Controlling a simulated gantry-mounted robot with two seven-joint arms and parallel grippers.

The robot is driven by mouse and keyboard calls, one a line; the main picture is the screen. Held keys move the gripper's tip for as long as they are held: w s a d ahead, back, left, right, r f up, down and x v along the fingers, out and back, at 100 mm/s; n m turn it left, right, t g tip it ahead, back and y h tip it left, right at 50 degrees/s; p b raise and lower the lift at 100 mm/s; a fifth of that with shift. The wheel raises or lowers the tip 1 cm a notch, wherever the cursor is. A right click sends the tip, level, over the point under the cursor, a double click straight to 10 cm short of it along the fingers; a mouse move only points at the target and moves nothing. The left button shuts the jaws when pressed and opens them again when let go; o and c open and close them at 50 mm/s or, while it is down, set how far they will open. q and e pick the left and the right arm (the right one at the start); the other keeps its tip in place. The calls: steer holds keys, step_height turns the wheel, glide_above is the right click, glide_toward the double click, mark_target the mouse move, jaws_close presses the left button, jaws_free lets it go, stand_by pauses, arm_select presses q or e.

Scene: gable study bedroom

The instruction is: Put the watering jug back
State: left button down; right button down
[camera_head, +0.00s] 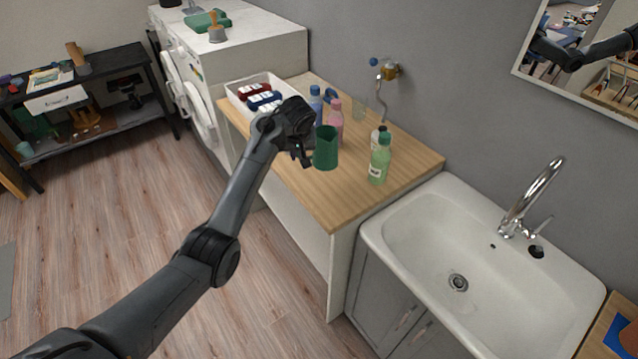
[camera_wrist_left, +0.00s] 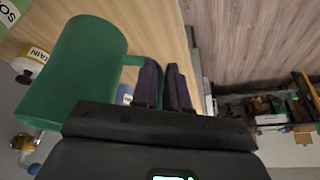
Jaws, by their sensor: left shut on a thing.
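The dark green watering jug (camera_head: 326,149) is upright over the wooden counter (camera_head: 330,200); whether its base touches the wood is hard to tell. My left gripper (camera_head: 305,158) is at the jug's left side, shut on its handle. In the left wrist view the jug (camera_wrist_left: 82,75) fills the left side, and the gripper fingers (camera_wrist_left: 166,88) are close together at its handle, which they partly hide. My right gripper is not in view.
A green bottle (camera_head: 379,160), a pink bottle (camera_head: 334,122) and a blue bottle (camera_head: 315,104) stand near the jug. A white bin (camera_head: 236,103) holds several items at the counter's far end. A sink (camera_head: 470,240) is at right. The counter's front part is bare.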

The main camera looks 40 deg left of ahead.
arm_select(q)
steer(key=shift+a+f+p, duration=0.2)
steer(key=shift+f+p, duration=0.1)
steer(key=shift+f, duration=1.15)
steer(key=shift+a+f+p, duration=0.2)
steer(key=shift+f+p, duration=0.05)
steer(key=shift+f, duration=1.15)
steer(key=shift+a+f+p, duration=0.2)
steer(key=shift+f+p, duration=0.1)
steer(key=shift+f, duration=1.55)
steer(key=shift+f, duration=0.15)
steer(key=c, duration=1.2)
jaws_free()
steer(key=shift+o, duration=0.3)
